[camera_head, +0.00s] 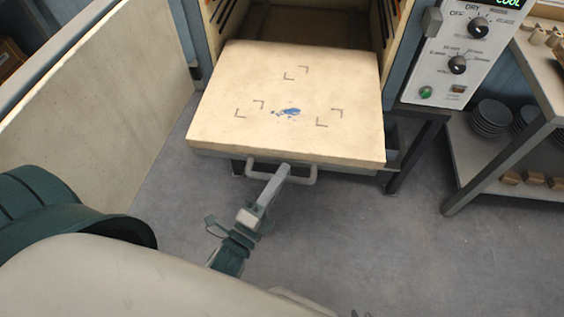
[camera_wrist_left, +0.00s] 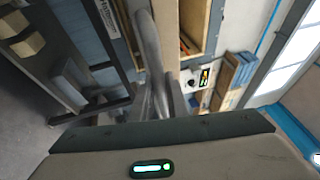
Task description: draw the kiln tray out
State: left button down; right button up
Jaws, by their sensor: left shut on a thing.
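The kiln tray (camera_head: 290,97) is a flat cream slab with corner marks and a blue smear on its top. In the head view it stands well out of the open kiln (camera_head: 304,20), with its back edge at the kiln mouth. A pale bar handle (camera_head: 313,175) runs along its front edge. My left gripper (camera_head: 284,170) is shut on the handle near its middle. In the left wrist view the gripper fingers (camera_wrist_left: 160,100) show only in part, beside the handle bar (camera_wrist_left: 147,45). My right gripper is not in view.
The kiln door (camera_head: 100,110) stands open on the left. A control panel (camera_head: 468,55) is at the kiln's right. A shelf rack with a stack of plates (camera_head: 490,119) and small blocks stands at the far right. The floor (camera_head: 350,240) in front of the tray is clear.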

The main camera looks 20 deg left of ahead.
pick_arm(q)
jog(key=shift+s+d, duration=0.15)
jog(key=shift+s, duration=0.4)
jog(key=shift+s+d, duration=0.15)
jog(key=shift+s, duration=0.4)
pick_arm(e)
jog(key=shift+s, duration=0.2)
pick_arm(q)
jog(key=c, duration=1.7)
grip_release()
jog(key=shift+w, duration=0.1)
jog(key=shift+c, duration=0.2)
